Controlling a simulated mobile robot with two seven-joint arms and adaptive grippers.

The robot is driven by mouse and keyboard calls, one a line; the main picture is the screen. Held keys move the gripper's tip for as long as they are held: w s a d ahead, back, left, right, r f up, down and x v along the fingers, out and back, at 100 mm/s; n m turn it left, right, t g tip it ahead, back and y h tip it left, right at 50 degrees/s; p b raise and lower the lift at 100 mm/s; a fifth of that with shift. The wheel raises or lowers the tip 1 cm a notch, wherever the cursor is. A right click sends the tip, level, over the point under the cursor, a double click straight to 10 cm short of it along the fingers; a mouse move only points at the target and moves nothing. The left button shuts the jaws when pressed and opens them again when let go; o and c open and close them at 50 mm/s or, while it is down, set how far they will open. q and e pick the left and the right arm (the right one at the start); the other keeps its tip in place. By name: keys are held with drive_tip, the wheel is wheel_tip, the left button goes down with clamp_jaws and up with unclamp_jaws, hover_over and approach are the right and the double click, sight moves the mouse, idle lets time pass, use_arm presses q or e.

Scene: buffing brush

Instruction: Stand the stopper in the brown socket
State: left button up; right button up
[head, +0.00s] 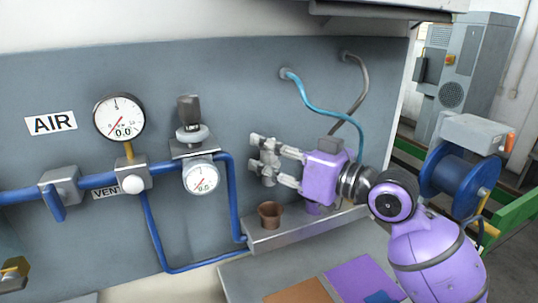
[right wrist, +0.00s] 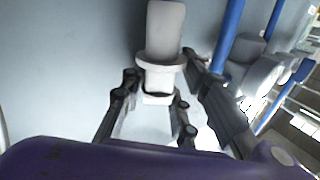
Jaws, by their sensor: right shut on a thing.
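The stopper (right wrist: 163,45) is pale grey with a wide flange. In the right wrist view its narrower end sits between my fingertips and its body stands out past them. My right gripper (head: 268,161) is shut on it, above and apart from the ledge; in the head view the stopper is hard to tell from the pale fingertips. The brown socket (head: 270,214) is an open cup on the metal ledge (head: 290,232), below the fingertips. It looks empty. A purple socket (head: 313,208) stands to its right, partly hidden behind my gripper. My left gripper is not in view.
Blue pipes (head: 238,200) and gauges (head: 120,117) line the wall panel left of the ledge. A blue hose (head: 316,109) and a grey hose hang behind my gripper. Brown (head: 300,292) and purple (head: 360,277) patches lie on the surface in front. A blue reel (head: 452,181) stands right.

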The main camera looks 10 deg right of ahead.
sight(275, 181)
drive_tip(key=shift+s+d+f, duration=0.1)
drive_tip(key=shift+f, duration=0.3)
drive_tip(key=shift+f+b, duration=1.25)
drive_tip(key=shift+f, duration=0.3)
drive_tip(key=shift+f+b, duration=0.4)
drive_tip(key=shift+f, duration=0.1)
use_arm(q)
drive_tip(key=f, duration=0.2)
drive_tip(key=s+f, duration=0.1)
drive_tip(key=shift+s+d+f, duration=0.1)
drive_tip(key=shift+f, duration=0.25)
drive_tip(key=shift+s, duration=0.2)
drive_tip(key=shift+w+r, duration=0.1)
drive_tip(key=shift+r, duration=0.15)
use_arm(e)
drive_tip(key=shift+s, duration=0.1)
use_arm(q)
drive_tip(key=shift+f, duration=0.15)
use_arm(e)
drive_tip(key=shift+f, duration=0.2)
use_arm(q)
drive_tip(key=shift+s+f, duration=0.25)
use_arm(e)
drive_tip(key=shift+d+f, duration=0.1)
drive_tip(key=shift+f, duration=0.4)
